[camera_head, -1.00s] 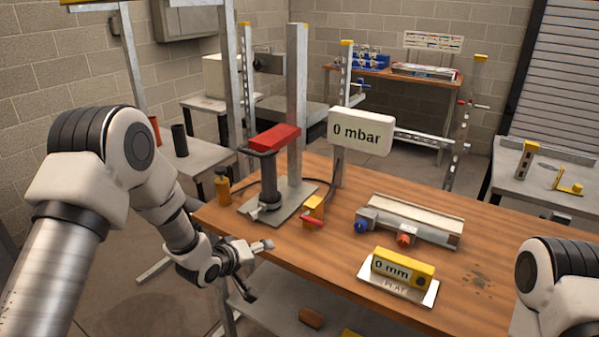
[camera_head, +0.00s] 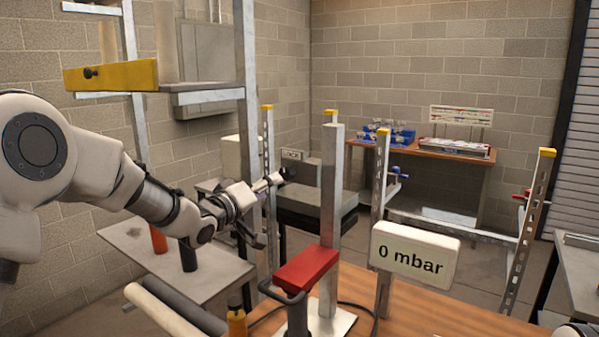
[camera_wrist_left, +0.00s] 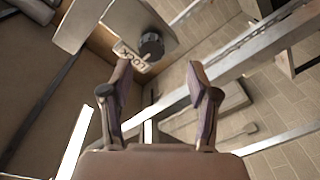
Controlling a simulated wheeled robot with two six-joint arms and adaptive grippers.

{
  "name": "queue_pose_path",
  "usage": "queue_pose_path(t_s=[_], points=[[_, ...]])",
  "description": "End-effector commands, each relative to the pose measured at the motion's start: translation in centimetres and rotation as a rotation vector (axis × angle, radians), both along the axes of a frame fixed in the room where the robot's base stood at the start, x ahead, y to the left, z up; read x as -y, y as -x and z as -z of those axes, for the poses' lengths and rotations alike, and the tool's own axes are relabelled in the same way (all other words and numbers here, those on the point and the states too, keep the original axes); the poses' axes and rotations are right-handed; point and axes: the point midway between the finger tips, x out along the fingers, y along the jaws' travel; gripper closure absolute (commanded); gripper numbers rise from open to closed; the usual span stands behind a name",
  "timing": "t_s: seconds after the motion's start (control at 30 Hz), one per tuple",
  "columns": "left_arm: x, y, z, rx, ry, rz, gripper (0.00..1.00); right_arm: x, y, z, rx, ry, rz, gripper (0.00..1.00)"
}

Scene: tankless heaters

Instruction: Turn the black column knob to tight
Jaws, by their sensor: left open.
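The black column knob (camera_head: 289,174) shows small and dark beside a grey plate on a metal column in the head view. In the left wrist view the round black knob (camera_wrist_left: 151,45) sits next to a white label, beyond my fingertips and slightly left of the middle. My left gripper (camera_head: 268,211) is open and empty, with its upper finger overlapping the knob's area in the head view. In the left wrist view the two fingers (camera_wrist_left: 158,82) are spread, and the knob appears apart from them. My right gripper is out of view.
A red-topped post (camera_head: 306,270) and a tall grey column stand at the near table. A "0 mbar" display (camera_head: 414,252) stands to their right. A yellow beam (camera_head: 111,75) is at upper left. A grey side table (camera_head: 130,245) holds dark and orange cylinders.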

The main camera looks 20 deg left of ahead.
Motion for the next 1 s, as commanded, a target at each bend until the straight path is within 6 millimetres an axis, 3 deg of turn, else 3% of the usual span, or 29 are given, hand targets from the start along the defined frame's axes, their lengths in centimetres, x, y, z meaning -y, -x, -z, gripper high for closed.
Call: queue_pose_path(t_s=[0.17,0.5,0.77,0.93,1.0], points=[[0.5,-1.7,-0.3,0.0,-0.002,-0.001,0.4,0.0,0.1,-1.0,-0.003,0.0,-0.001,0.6],[2.1,-7.1,-0.1,-0.001,-0.001,0.0,0.4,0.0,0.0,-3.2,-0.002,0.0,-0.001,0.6],[2.2,-7.5,0.1,0.001,0.0,0.0,0.4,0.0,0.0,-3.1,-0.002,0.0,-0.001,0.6],[2.2,-7.4,0.1,0.002,-0.001,0.0,0.96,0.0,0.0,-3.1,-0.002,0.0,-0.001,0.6],[2.2,-7.5,0.0,0.002,-0.001,0.0,1.0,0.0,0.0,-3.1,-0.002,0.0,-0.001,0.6]])
